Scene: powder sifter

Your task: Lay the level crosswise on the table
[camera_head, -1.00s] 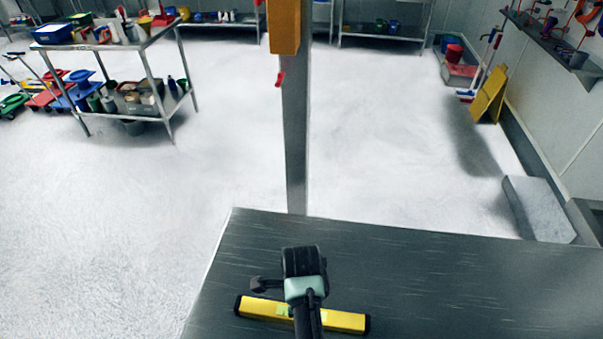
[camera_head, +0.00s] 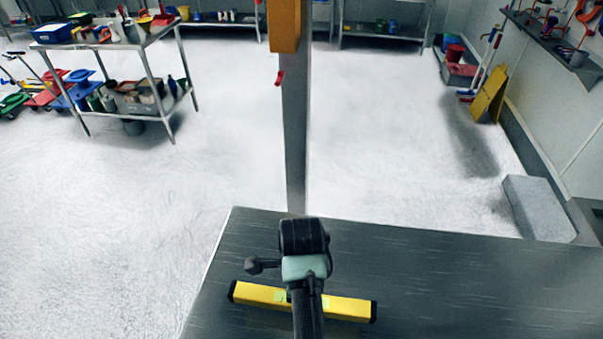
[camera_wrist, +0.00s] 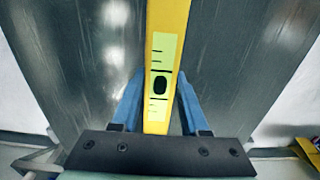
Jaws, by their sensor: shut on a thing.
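The level is a yellow bar with black end caps (camera_head: 345,308). In the head view it runs left to right above the near part of the table (camera_head: 440,285), its right end slightly nearer to me. A dark shadow shows on the table below it, so it appears held a little above the top. My gripper is shut on the level near its middle; my arm hides that part in the head view. In the wrist view the blue fingers (camera_wrist: 160,95) sit on both sides of the level (camera_wrist: 168,30), beside its green vial.
A grey post (camera_head: 295,140) stands behind the table's far edge. The table top around the level is bare. A shelf cart (camera_head: 105,85) stands far left, a grey block (camera_head: 538,208) on the floor at right.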

